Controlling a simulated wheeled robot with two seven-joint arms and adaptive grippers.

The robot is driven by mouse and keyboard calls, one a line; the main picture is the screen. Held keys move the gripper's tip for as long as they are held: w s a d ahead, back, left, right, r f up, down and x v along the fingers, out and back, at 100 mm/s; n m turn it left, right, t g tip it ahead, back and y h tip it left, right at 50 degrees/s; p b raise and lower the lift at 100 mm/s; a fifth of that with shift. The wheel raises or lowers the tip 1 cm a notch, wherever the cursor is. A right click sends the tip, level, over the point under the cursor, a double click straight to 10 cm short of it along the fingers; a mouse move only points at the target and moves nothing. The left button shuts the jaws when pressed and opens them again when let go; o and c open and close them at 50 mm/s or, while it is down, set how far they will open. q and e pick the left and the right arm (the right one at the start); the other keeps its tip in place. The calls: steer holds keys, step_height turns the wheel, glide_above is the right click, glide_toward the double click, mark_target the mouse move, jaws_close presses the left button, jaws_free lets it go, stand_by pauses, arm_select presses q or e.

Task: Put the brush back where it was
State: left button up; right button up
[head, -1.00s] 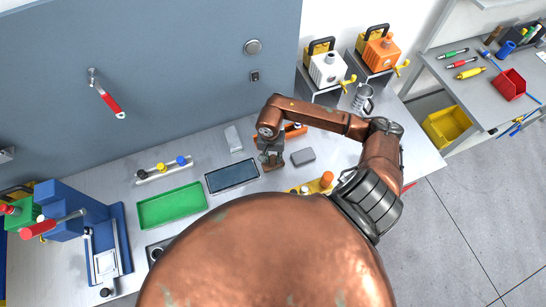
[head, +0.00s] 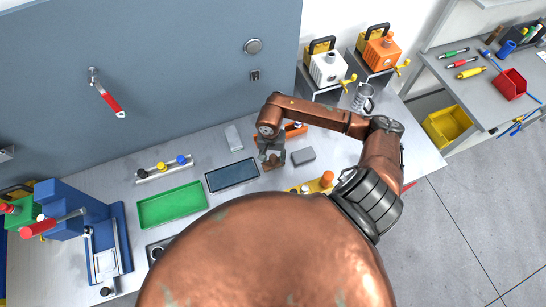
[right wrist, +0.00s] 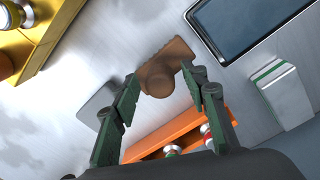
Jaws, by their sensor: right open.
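The brush (right wrist: 166,70) is a brown block with a round knob, on the metal tabletop in the right wrist view. It lies between the spread fingers of my right gripper (right wrist: 160,86), which is open. In the head view my right gripper (head: 271,158) is low over the table, right of a dark tray, and mostly hides the brush. Whether a finger touches the brush I cannot tell. My left gripper is not in view.
The dark tray (head: 232,175) and a grey block (head: 303,156) flank the gripper closely. An orange rack (head: 295,130) stands just behind it. A green tray (head: 172,205) lies further left, and a yellow holder (head: 318,184) lies in front.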

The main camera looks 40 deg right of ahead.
step_height(320, 180, up, 12)
steer(key=b, duration=0.2)
steer(key=shift+w+a+f, duration=0.15)
steer(key=shift+w+a, duration=0.05)
steer(key=shift+w, duration=0.05)
